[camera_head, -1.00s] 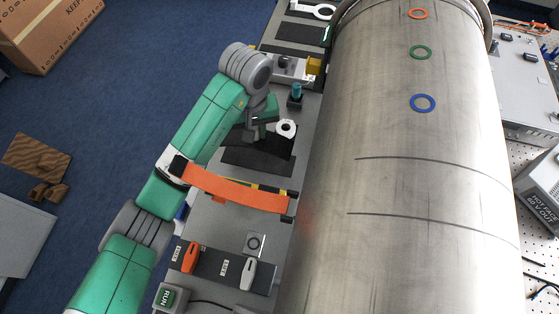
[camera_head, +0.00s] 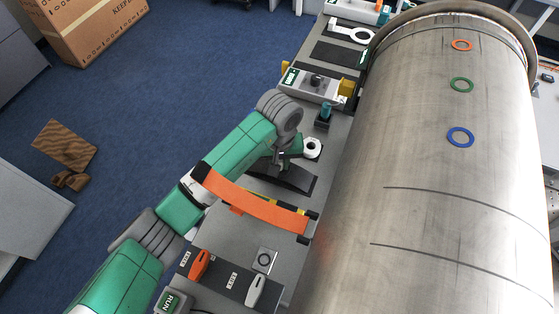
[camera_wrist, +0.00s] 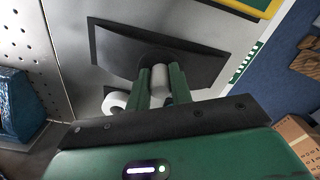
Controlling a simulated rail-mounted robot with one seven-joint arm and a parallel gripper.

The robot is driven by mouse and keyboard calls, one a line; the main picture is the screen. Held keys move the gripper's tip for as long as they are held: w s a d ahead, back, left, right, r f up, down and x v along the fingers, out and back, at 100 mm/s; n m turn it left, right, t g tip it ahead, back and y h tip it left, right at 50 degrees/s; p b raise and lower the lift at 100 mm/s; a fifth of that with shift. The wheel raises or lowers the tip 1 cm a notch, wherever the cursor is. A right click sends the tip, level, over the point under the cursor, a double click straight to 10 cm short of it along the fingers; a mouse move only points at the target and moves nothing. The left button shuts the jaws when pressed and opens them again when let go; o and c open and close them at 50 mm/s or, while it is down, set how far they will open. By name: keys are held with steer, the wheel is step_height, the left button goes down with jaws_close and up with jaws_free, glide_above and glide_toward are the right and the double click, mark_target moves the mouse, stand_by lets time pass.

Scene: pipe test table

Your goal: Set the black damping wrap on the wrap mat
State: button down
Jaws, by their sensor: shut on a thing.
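My gripper (camera_head: 283,160) is over the table's left part, beside the big metal pipe. In the wrist view, its two green fingers (camera_wrist: 160,88) are shut on a short grey grip piece (camera_wrist: 160,80) at the middle of the black damping wrap (camera_wrist: 152,55). The wrap also shows in the head view (camera_head: 295,176), dark and slightly curved, below the fingers. A flat black sheet, seemingly the wrap mat (camera_wrist: 112,42), spreads out under it. The fingers hide part of the wrap.
The metal pipe (camera_head: 440,190) stands close on the right. A white ring (camera_head: 312,148) and a teal-topped post (camera_head: 325,113) are beside the mat. An orange strap (camera_head: 255,205) crosses in front. Another dark mat (camera_head: 338,53) lies farther back.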

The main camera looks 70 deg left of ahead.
steer(key=c, duration=1.3)
jaws_free()
steer(key=shift+o, duration=0.2)
step_height(320, 180, up, 8)
steer(key=shift+f+p, duration=0.1)
steer(key=shift+p, duration=0.5)
step_height(320, 180, down, 7)
steer(key=shift+f+b, duration=0.15)
steer(key=shift+b, duration=0.55)
steer(key=shift+r+p, duration=0.35)
steer(key=shift+r, duration=1.15)
